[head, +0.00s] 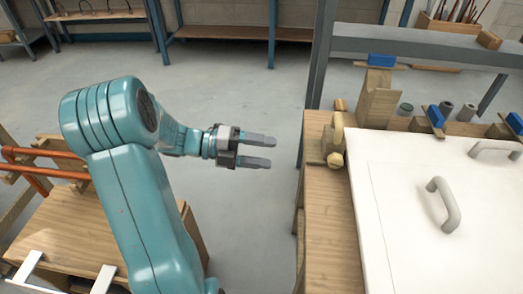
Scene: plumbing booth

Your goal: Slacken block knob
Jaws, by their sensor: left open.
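My left gripper (272,152) is open and empty, its two grey fingers pointing right over the floor gap beside the bench. A tan block (338,134) stands at the left edge of the wooden bench, with a small rounded knob (336,160) at its near lower end. I take this to be the block knob. The fingertips are left of the knob and apart from it, with a clear gap between. My right gripper is not in view.
A white panel (400,220) with grey handles (441,205) covers much of the bench (330,240). A wooden block (378,97) with a blue piece stands behind the knob. Orange pipes (45,168) lie on the left bench. A grey post (321,60) rises behind.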

